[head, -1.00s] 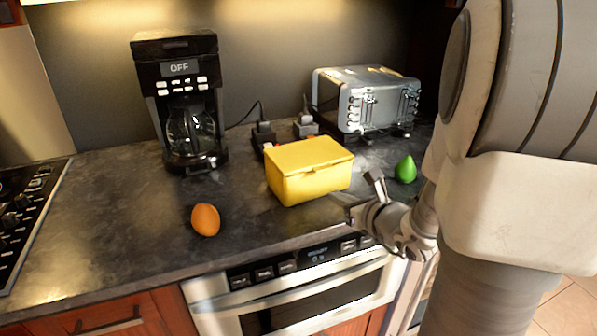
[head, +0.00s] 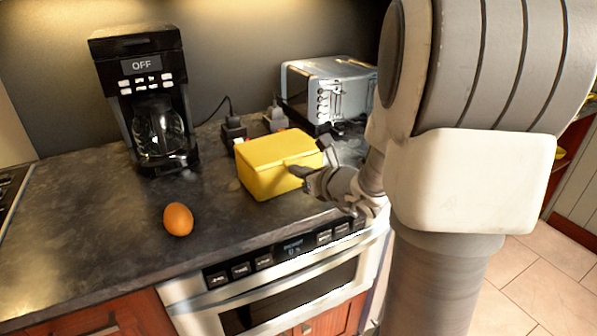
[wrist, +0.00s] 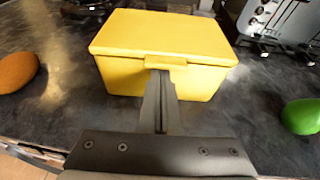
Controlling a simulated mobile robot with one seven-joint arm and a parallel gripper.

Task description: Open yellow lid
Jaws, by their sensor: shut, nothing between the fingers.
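The yellow box (head: 270,178) stands on the dark counter with its yellow lid (head: 276,149) down. In the wrist view the lid (wrist: 160,36) lies flat on the box, with a small tab (wrist: 165,62) at the middle of its front edge. My gripper (head: 302,172) is at the front right of the box in the head view. In the wrist view my gripper (wrist: 158,76) is shut and empty, its tips right at the tab. I cannot tell whether they touch it.
An orange egg-shaped object (head: 178,219) lies left of the box. A coffee maker (head: 146,100) and a toaster (head: 325,90) stand behind. A green object (wrist: 301,116) sits to the right. An oven drawer (head: 285,285) is below the counter's front edge.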

